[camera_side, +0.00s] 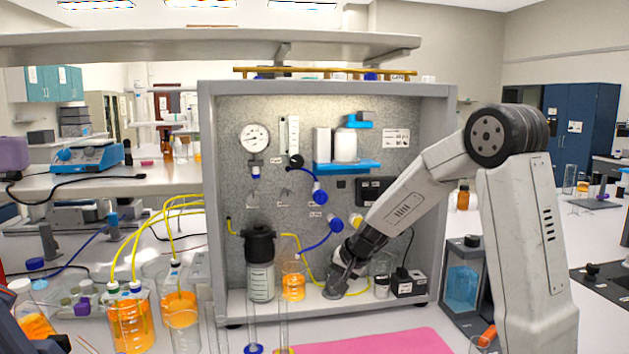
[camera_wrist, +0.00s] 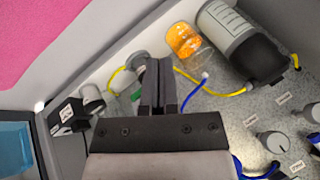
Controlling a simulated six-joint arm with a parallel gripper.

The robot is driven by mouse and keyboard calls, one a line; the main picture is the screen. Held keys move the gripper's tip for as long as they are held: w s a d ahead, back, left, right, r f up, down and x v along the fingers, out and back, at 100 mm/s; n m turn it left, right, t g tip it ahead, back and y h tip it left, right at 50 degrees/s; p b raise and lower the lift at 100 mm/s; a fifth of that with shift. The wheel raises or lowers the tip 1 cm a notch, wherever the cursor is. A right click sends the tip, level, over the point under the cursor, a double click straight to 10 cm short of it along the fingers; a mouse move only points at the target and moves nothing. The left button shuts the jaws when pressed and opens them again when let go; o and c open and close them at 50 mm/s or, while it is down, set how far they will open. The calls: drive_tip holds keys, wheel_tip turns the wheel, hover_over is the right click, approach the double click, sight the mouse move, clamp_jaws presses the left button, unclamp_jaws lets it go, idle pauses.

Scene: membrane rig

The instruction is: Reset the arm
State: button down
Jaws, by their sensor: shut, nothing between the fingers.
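My gripper (camera_side: 338,283) is inside the grey rig cabinet (camera_side: 207,180), low down near its floor and in front of the speckled back panel. In the wrist view my gripper (camera_wrist: 158,62) shows its two dark fingers together, with nothing between them. A round grey part (camera_wrist: 136,60) lies just beyond the fingertips; I cannot tell whether they touch it. My arm reaches in from the right, bent at the elbow.
A beaker of orange liquid (camera_side: 293,285) and a black-capped canister (camera_side: 260,268) stand left of my gripper. A small black box (camera_side: 408,283) stands to its right. Yellow and blue tubes (camera_side: 318,243) run close by. A pink mat (camera_side: 385,343) lies in front.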

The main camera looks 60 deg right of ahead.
drive_tip(key=s+a+f+n+g, duration=0.2)
drive_tip(key=s+a+n, duration=0.4)
drive_tip(key=a, duration=0.4)
drive_tip(key=s+a+f+n+g, duration=0.2)
drive_tip(key=s+a+f+n, duration=0.2)
drive_tip(key=a, duration=0.5)
drive_tip(key=s+n, duration=0.2)
drive_tip(key=s, duration=0.1)
drive_tip(key=shift+a+f+n+y, duration=0.3)
drive_tip(key=shift+a+f+n, duration=0.05)
drive_tip(key=shift+f+n, duration=0.05)
